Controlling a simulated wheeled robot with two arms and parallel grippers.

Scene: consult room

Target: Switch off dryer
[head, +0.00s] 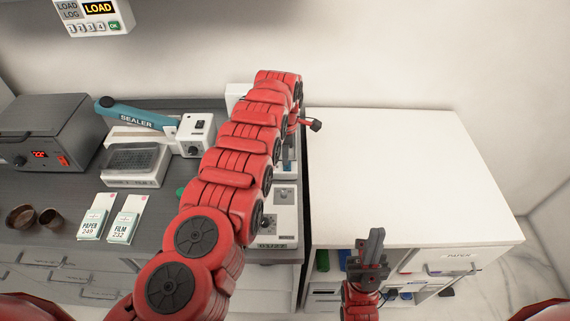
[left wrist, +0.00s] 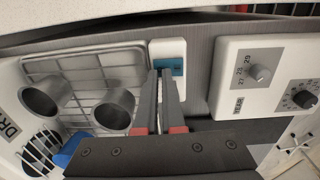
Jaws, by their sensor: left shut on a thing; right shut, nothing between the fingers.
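The dryer (left wrist: 75,60) is a white unit at the left of the left wrist view, with a partly cut-off "DR" label, a wire-mesh tray and two round cups or openings. My left gripper (left wrist: 163,78) is shut with a narrow gap between its fingers, and what it grips is too small to make out. Its tips lie beside the dryer's right side, over a small white panel with a blue face (left wrist: 170,52). In the head view my left arm hides the dryer and this gripper. My right gripper (head: 373,246) is shut and empty, pointing up at the cabinet's front.
In the head view a sealer (head: 140,120), a grey box with a red display (head: 45,135), and paper and film packs (head: 110,218) stand left. The white cabinet top (head: 400,180) is clear.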

